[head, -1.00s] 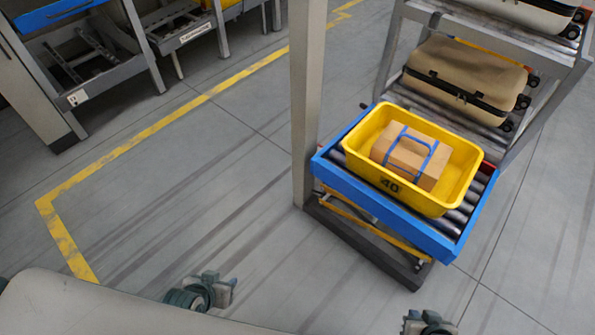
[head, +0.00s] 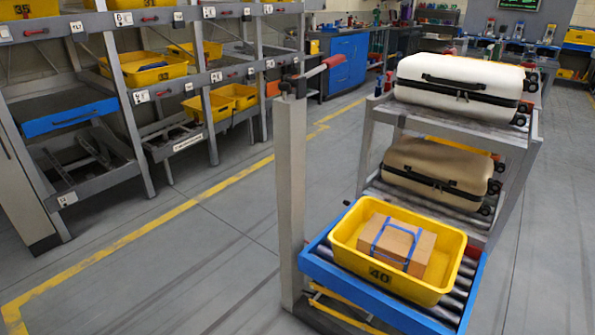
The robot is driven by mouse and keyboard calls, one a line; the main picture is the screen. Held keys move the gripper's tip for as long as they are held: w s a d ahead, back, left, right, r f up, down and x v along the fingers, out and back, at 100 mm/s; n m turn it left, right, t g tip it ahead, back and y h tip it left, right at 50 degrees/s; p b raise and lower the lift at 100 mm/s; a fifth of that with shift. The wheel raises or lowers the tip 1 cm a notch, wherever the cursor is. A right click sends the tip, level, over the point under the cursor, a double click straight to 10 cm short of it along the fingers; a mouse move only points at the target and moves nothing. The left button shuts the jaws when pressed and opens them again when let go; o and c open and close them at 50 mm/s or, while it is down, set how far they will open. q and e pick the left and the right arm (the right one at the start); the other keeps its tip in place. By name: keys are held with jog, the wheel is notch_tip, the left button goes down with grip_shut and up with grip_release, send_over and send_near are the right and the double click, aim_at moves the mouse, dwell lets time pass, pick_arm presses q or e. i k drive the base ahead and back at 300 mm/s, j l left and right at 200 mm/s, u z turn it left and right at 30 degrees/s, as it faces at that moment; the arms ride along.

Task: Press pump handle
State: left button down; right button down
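A grey post (head: 291,190) stands at the left front corner of the roller platform. At its top is a lever with a red grip (head: 333,62), which looks like the pump handle; it points to the right and slightly up. The blue-framed roller platform (head: 390,308) is beside the post. On it sits a yellow bin (head: 352,254) marked 40, holding a cardboard box (head: 397,243) with blue straps. Neither of my grippers shows in the head view now.
Behind the platform, a grey rack holds a tan suitcase (head: 437,168) and a white suitcase (head: 455,82). Shelving with yellow bins (head: 140,70) stands at the left. A blue cabinet (head: 347,62) is at the back. The floor left of the post is clear.

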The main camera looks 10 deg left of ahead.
aim_at(330, 62)
jog(key=i+j+u, duration=0.15)
jog(key=u, duration=0.35)
jog(key=i+u, duration=0.45)
jog(key=i+j+u, duration=0.1)
jog(key=i+u, duration=0.5)
jog(key=i+z, duration=0.5)
jog(key=z, duration=0.25)
jog(key=i+j+z, duration=0.15)
jog(key=z, duration=0.2)
jog(key=i+z, duration=0.15)
jog(key=z, duration=0.35)
jog(key=i+j+z, duration=0.1)
jog(key=z, duration=0.4)
jog(key=i+j+z, duration=0.1)
jog(key=z, duration=0.4)
jog(key=i+j+z, duration=0.1)
jog(key=z, duration=0.4)
jog(key=j, duration=0.1)
